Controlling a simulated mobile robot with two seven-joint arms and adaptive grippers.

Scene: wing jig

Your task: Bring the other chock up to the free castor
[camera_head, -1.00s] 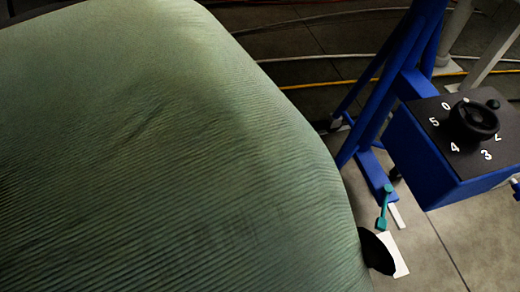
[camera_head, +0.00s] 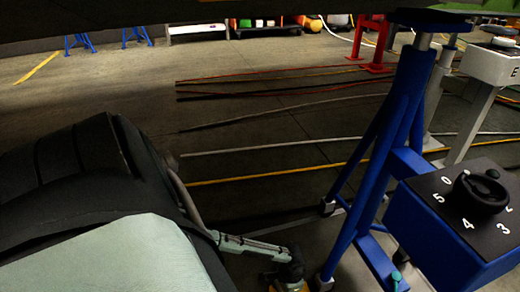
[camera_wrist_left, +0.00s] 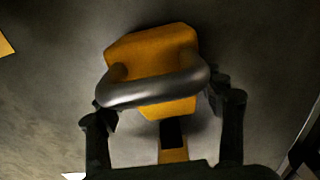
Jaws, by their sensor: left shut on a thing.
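The yellow chock (camera_wrist_left: 152,48) has a thick grey handle (camera_wrist_left: 150,90) and fills the middle of the left wrist view. My left gripper (camera_wrist_left: 162,98) is shut on it at the handle, with a dark finger at each end. In the head view my left gripper (camera_head: 287,270) is low at the bottom edge, with a bit of the yellow chock (camera_head: 291,287) under it. The blue stand (camera_head: 395,130) is just to the right. Its feet (camera_head: 327,207) are small and dark here, so I cannot tell which castor is free. My right gripper is not in view.
A blue box with a black dial (camera_head: 480,192) sits at the right, with a teal lever (camera_head: 396,281) below. Several cables (camera_head: 270,174) cross the floor behind. A dark overhead surface (camera_head: 200,12) spans the top. A yellow patch (camera_wrist_left: 5,44) lies at the wrist view's left edge.

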